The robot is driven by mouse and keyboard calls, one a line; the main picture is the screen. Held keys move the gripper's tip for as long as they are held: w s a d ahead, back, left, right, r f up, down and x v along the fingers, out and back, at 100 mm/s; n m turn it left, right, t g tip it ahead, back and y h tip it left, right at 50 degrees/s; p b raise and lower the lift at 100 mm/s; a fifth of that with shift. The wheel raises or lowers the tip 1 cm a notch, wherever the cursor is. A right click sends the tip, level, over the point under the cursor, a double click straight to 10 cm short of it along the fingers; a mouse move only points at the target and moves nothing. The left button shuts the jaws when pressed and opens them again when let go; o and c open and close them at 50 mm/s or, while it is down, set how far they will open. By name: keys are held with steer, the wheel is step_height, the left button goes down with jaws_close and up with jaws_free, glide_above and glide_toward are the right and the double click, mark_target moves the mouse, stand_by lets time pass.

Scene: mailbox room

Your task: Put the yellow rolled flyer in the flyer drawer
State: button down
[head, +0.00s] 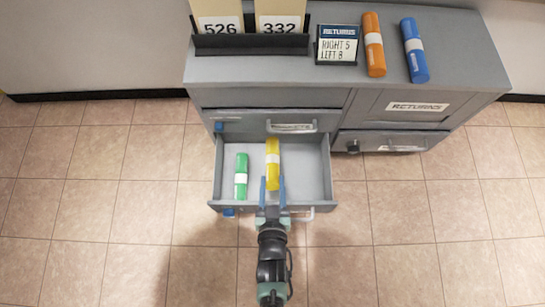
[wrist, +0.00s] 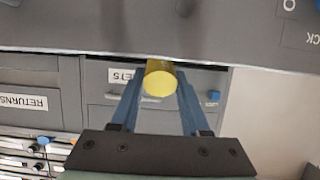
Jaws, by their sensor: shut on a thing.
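The yellow rolled flyer (head: 272,163) has a white band and points away from me over the open drawer (head: 312,175) of the grey cabinet. My gripper (head: 272,185) is at the drawer's front side, with its blue fingers shut on the near end of the yellow flyer. In the wrist view the flyer's round yellow end (wrist: 158,82) shows between the two fingers. I cannot tell whether the flyer touches the drawer floor. A green rolled flyer (head: 241,176) lies in the left part of the drawer.
On the cabinet top (head: 275,70) are an orange roll (head: 373,45), a blue roll (head: 414,50), a returns sign (head: 337,45) and a holder with numbered cards (head: 250,43). The drawer's right part is empty. Tiled floor (head: 420,230) is clear around the cabinet.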

steer(key=shift+c, duration=1.5)
jaws_free()
steer(key=shift+s, duration=0.1)
